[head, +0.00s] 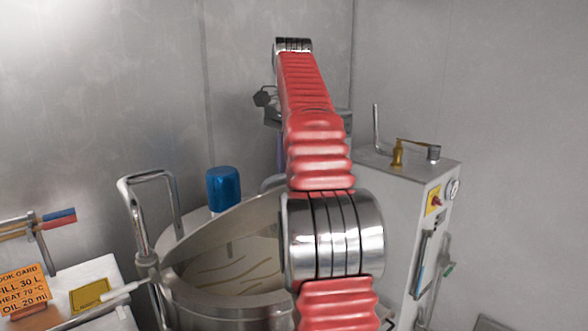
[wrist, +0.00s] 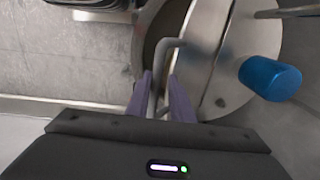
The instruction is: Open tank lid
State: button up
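The steel tank (head: 235,307) stands at the lower middle of the head view. Its lid (head: 221,235) looks tilted up from the rim, with a pale streaked surface visible below it. In the wrist view the lid (wrist: 193,52) carries a bent grey bar handle (wrist: 158,62), and a dark crescent gap shows between lid and tank rim. My gripper (wrist: 160,76) has its two purple fingers apart, with the bar between them and some space beside it. I cannot tell whether a finger touches the bar. In the head view my red arm hides the gripper and the tank's right side.
A blue cylinder (head: 223,188) stands on the tank's rear part and also shows in the wrist view (wrist: 270,78). A chrome tube frame (head: 146,215) rises at the tank's left. A steel cabinet (head: 395,215) stands right of my arm. A labelled white unit (head: 90,297) sits left.

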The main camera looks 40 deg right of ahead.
jog(key=o, duration=0.4)
jog(key=shift+c, duration=0.2)
jog(key=shift+a+r+n, duration=0.2)
jog(key=shift+a+n, duration=0.1)
jog(key=shift+a, duration=0.3)
jog(key=s+a+f+n+t, duration=0.1)
jog(key=a+f+n, duration=0.15)
jog(key=a, duration=0.35)
jog(key=s+a+f+n, duration=0.1)
jog(key=s+a+n, duration=0.15)
jog(key=a, duration=0.35)
jog(key=a+f+n+t, duration=0.1)
jog(key=a+n, duration=0.2)
jog(key=a, duration=0.3)
jog(key=s+a+f+n+t, duration=0.1)
jog(key=s+a+f+n, duration=0.4)
jog(key=s+a+f, duration=0.2)
jog(key=s+a+f+n+t, duration=0.2)
jog(key=s+a+f+n, duration=0.3)
jog(key=f, duration=0.6)
jog(key=shift+s+a+f, duration=0.4)
jog(key=shift+s+a, duration=0.55)
jog(key=shift+a, duration=0.05)
